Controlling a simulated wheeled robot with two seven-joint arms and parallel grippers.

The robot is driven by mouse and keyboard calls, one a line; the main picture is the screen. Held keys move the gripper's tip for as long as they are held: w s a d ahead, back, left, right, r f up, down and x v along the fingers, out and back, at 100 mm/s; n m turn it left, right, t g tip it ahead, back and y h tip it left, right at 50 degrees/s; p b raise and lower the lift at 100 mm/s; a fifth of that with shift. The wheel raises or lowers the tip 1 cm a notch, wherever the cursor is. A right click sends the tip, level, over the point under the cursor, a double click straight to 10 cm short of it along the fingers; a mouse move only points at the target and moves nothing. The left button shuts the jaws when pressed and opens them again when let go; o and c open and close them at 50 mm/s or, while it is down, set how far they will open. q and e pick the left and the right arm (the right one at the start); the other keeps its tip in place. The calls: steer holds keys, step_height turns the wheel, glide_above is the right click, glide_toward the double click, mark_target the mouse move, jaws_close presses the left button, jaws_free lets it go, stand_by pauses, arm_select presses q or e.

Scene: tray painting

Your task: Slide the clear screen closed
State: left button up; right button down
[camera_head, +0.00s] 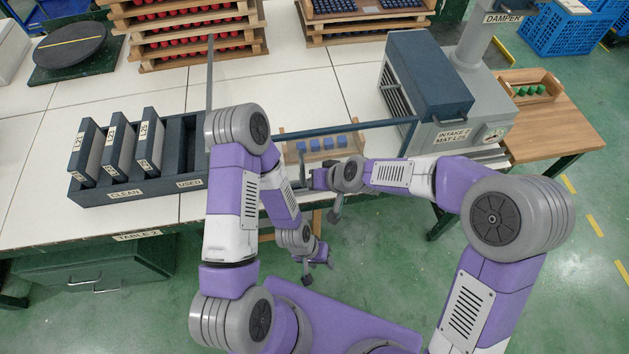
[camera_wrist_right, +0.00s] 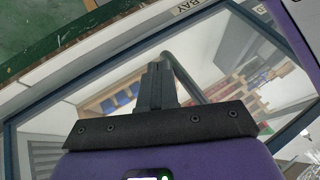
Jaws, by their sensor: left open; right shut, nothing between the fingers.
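The clear screen shows in the head view as a dark blue-grey top edge (camera_head: 365,126), running left from the grey intake unit; my arms hide much of its lower part. In the right wrist view its see-through pane (camera_wrist_right: 225,50) and dark frame fill most of the picture. A grey bar, seemingly its handle (camera_wrist_right: 181,72), stands right beside my right gripper (camera_wrist_right: 155,72). The right gripper's fingers are together and empty; I cannot tell whether they touch the bar. In the head view the right gripper (camera_head: 311,179) is partly hidden. My left gripper (camera_head: 319,262) is open and empty, low before the table.
A rack marked CLEAN and USED (camera_head: 125,193) holds several dark filters on the left. A small wooden tray with blue blocks (camera_head: 322,146) sits behind the screen edge. A grey unit labelled INTAKE 2 (camera_head: 455,137) stands right. Stacked trays with red pieces (camera_head: 190,45) stand behind.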

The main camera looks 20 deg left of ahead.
steer(key=d+r+p, duration=0.1)
steer(key=d+r, duration=0.7)
steer(key=d, duration=0.1)
steer(key=s+d+f+m+h, duration=0.1)
steer(key=s+d+f+m, duration=0.15)
steer(key=d+f, duration=0.55)
steer(key=s+d+f+m+h, duration=0.1)
steer(key=d+f+m, duration=0.2)
steer(key=f, duration=0.8)
steer(key=s+d+f+m+g, duration=0.1)
steer(key=s+d+f+m, duration=0.2)
steer(key=s+d+f, duration=0.3)
steer(key=s+f, duration=0.3)
steer(key=f, duration=0.1)
steer(key=shift+s+d+g+h, duration=0.2)
steer(key=shift+d+g+h, duration=0.1)
steer(key=shift+d+h, duration=0.1)
